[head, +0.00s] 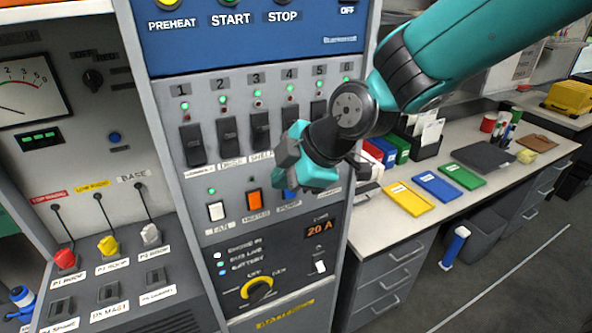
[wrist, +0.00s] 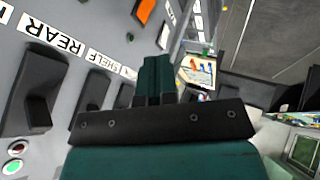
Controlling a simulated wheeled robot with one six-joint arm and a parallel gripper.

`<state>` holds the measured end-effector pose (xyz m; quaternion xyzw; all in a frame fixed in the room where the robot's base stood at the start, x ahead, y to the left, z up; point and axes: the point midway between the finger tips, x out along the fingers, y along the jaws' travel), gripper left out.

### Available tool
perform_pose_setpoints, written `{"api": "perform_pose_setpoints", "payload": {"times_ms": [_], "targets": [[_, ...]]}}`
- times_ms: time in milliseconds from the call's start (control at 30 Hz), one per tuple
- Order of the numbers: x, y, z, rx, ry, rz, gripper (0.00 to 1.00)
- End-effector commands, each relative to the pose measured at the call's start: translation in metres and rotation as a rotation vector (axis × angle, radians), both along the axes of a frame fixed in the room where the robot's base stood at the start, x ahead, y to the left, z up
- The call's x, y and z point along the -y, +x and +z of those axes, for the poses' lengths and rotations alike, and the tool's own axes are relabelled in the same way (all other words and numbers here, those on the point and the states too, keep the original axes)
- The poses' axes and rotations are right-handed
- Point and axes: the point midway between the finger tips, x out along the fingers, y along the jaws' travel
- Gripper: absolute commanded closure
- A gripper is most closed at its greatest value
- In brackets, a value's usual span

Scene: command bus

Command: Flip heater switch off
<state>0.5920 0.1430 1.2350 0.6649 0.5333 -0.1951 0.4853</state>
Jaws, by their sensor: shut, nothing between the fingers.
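The heater switch (head: 254,202) is an orange rocker in the lower switch row of the grey panel, with a small label under it. It also shows at the top edge of the wrist view (wrist: 146,10), partly cut off. My gripper (head: 303,172) is in front of the panel, to the right of and a little above the orange switch. Its teal fingers (wrist: 156,78) are shut with nothing between them. I see no contact with the orange switch. Whether it is on or off is hard to tell.
A white switch (head: 216,210) is left of the orange one. A blue switch (head: 290,193) is right of it, partly hidden by my gripper. Black rockers (head: 228,137) form the row above. A desk (head: 375,212) stands at right.

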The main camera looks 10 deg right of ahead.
Motion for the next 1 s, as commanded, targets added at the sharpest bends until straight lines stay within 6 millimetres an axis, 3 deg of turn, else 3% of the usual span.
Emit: {"api": "perform_pose_setpoints", "payload": {"times_ms": [267,733,867,1000], "targets": [[0.017,-0.005,0.031,0.003,0.001,-0.001,1.00],[0.021,-0.012,0.033,-0.026,0.006,-0.024,1.00],[0.035,-0.045,0.023,-0.190,0.036,-0.167,1.00],[0.060,-0.103,0.007,-0.462,0.060,-0.439,1.00]]}}
